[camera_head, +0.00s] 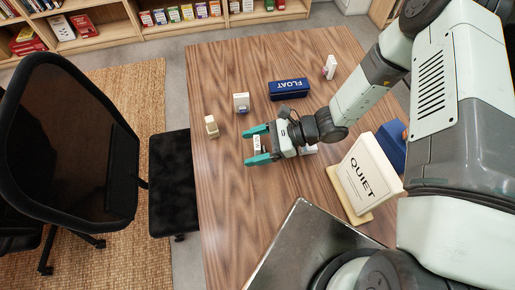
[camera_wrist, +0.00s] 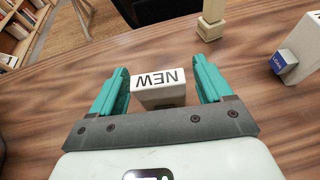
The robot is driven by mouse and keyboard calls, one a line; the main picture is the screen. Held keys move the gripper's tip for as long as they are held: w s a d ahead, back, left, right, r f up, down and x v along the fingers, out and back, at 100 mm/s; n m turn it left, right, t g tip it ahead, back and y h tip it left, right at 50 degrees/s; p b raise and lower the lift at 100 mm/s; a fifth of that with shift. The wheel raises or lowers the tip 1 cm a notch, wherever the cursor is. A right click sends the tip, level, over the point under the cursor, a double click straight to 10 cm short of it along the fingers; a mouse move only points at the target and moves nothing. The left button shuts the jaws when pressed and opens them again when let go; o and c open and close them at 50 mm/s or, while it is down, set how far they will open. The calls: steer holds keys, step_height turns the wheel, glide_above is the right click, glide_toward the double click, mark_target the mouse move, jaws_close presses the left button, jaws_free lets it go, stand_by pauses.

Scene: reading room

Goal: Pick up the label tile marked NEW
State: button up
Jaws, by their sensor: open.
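The label tile marked NEW (camera_wrist: 160,88) is a small white block with black lettering that reads upside down in the wrist view. It stands on the wooden table between the two teal fingers of my gripper (camera_wrist: 162,80), with a narrow gap visible on each side. In the head view, the tile (camera_head: 257,143) shows as a small pale block between the fingers of my gripper (camera_head: 253,145). My gripper is open and low over the table. The tile's lower part is partly hidden by the gripper body in the wrist view.
A cream post (camera_head: 211,127) and a white block with a blue label (camera_head: 241,102) stand nearby. A blue FLOAT box (camera_head: 289,89), a small white piece (camera_head: 330,67) and a QUIET sign (camera_head: 366,178) are also on the table (camera_head: 222,190). The table's left front area is clear.

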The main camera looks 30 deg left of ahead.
steer(key=shift+s+a, duration=0.1)
steer(key=shift+c, duration=0.2)
steer(key=c, duration=1)
